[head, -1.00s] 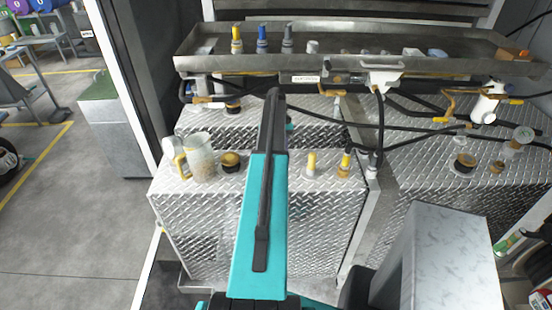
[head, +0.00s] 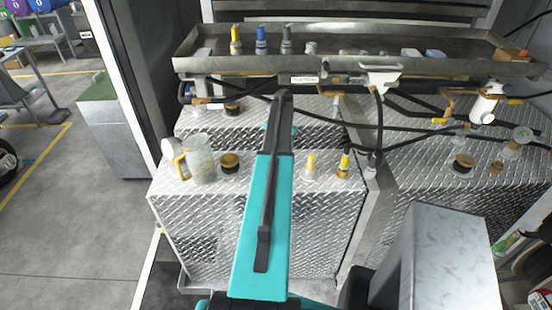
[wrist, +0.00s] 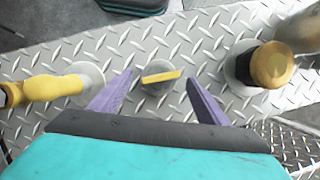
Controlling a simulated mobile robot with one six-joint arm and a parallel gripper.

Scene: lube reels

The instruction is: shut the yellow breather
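A small grey round fitting with a flat yellow bar (wrist: 160,76) across its top sits on the diamond-plate top in the wrist view; it looks like the yellow breather. The bar lies nearly level in the picture, its right end slightly higher. My gripper (wrist: 160,79) is open, with one purple finger on each side of the fitting. Gaps show between the fingers and the fitting; I cannot tell how high the fingertips are. In the head view my arm hides both the fitting and the gripper.
A yellow capped fitting (wrist: 52,88) stands left of the fingers, and a black-and-gold cap (wrist: 271,65) stands right. In the head view a jug (head: 200,160) is left of my arm. Hoses and a metal tray (head: 350,65) lie behind.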

